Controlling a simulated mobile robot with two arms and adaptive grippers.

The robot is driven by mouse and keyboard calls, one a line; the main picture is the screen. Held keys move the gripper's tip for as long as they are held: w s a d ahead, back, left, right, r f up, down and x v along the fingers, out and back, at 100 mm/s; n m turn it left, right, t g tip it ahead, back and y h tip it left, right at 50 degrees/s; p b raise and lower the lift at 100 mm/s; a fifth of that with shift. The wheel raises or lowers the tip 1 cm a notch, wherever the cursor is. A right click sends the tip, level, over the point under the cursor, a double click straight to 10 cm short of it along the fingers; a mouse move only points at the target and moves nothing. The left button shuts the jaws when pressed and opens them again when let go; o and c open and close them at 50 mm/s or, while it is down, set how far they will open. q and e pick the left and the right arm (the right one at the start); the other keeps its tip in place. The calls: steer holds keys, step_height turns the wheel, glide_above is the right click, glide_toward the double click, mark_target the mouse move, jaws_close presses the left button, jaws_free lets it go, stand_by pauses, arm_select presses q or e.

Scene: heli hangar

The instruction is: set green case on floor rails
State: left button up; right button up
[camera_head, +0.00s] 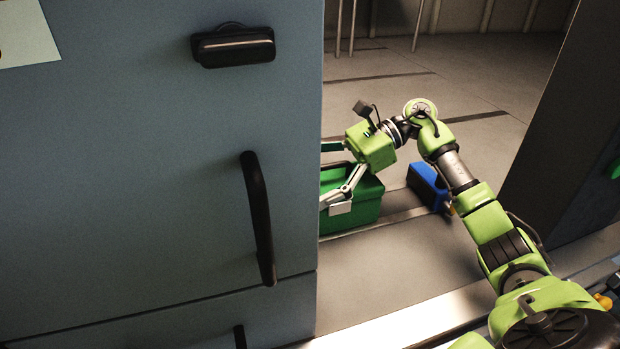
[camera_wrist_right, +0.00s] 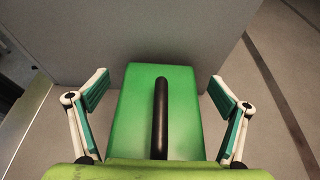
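The green case (camera_head: 365,208) stands low behind the edge of the blue-grey cabinet, which hides its left part in the head view. It seems to rest on the floor beside a dark floor rail (camera_head: 400,216). In the right wrist view the green case (camera_wrist_right: 130,118) is below the gripper, its black handle (camera_wrist_right: 160,118) running along the middle of its top. My right gripper (camera_head: 334,175) is over the case. Its fingers are spread wide, one on each side of the case, with gaps visible in the right wrist view (camera_wrist_right: 160,80). My left gripper is out of view.
The large blue-grey cabinet (camera_head: 130,150) with black handles fills the left. A blue object (camera_head: 428,186) stands on the floor right of the case, close to my right arm. A dark panel (camera_head: 580,130) stands at the right. The floor behind is clear.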

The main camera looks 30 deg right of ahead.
mark_target(340, 163)
steer(key=shift+r, duration=0.1)
steer(key=shift+d, duration=0.25)
steer(key=b+v, duration=0.2)
steer(key=v, duration=0.8)
steer(key=shift+s+d+b, duration=0.1)
steer(key=shift+d+b, duration=0.15)
steer(key=shift+b, duration=0.05)
steer(key=shift+s+d+r, duration=0.15)
steer(key=shift+d+r, duration=0.15)
steer(key=shift+d, duration=0.15)
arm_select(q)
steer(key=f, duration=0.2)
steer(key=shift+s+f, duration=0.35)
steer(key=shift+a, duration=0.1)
arm_select(e)
steer(key=shift+f, duration=0.1)
